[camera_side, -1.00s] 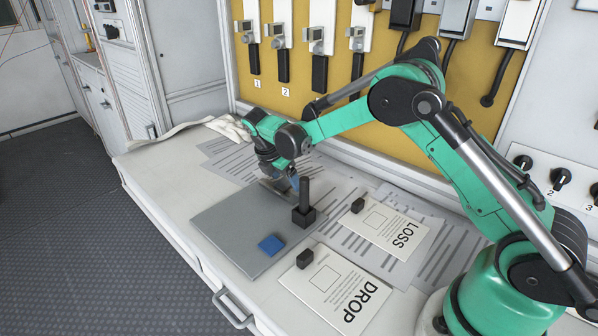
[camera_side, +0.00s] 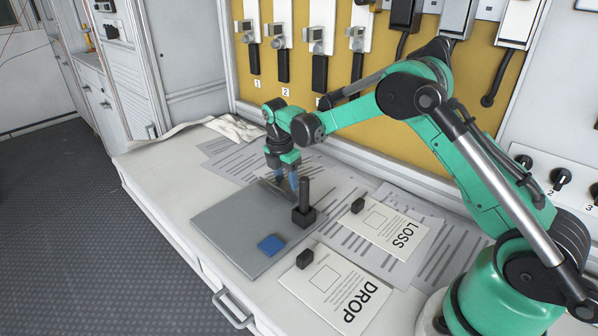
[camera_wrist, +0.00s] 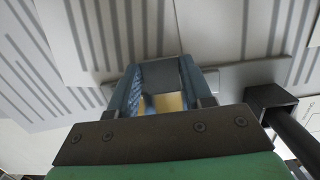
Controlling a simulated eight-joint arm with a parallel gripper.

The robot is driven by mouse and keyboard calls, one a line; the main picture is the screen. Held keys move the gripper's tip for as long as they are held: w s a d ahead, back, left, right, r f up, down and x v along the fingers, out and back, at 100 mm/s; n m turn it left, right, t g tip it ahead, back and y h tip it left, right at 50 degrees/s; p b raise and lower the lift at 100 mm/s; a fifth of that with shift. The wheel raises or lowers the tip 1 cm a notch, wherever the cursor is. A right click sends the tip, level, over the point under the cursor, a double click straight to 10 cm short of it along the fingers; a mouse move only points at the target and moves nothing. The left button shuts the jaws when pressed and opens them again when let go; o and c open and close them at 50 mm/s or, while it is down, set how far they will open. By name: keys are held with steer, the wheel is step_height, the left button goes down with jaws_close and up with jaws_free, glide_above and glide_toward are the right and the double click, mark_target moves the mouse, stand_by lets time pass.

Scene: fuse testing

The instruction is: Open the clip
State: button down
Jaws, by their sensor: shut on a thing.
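My gripper (camera_side: 282,182) points down over the back edge of the grey mat (camera_side: 230,222), just left of a black post (camera_side: 304,198) on a square base. In the wrist view, my blue-grey fingers (camera_wrist: 165,92) are shut on a small grey piece (camera_wrist: 160,72). A yellowish surface (camera_wrist: 165,103) shows between the fingers. I cannot tell whether the grey piece is the clip, or whether a clip is open. My fingers hide most of it. The black post's base (camera_wrist: 268,98) is close to the right of the fingers in the wrist view.
A blue block (camera_side: 271,244) lies on the mat's front part. Black blocks sit on the LOSS sheet (camera_side: 385,228) and by the DROP sheet (camera_side: 335,290). Printed papers (camera_side: 230,158) cover the bench behind. The front left of the bench is clear.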

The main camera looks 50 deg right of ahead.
mark_target(284, 186)
steer(key=shift+c, duration=1.8)
jaws_free()
steer(key=shift+a+r, duration=0.2)
steer(key=shift+r, duration=1.2)
steer(key=shift+a+r, duration=0.2)
steer(key=shift+r, duration=1.2)
steer(key=shift+s+a+r, duration=0.1)
steer(key=shift+r, duration=0.2)
steer(key=s+a+r+m+t, duration=0.3)
steer(key=s+m, duration=0.5)
steer(key=m, duration=0.1)
steer(key=s+a+r+m+t+y, duration=0.1)
steer(key=s+a+r+m+t, duration=0.2)
steer(key=s+m, duration=0.6)
steer(key=shift+a+r+t+y, duration=0.25)
steer(key=shift+a+t+y, duration=0.05)
steer(key=shift+a+t, duration=0.35)
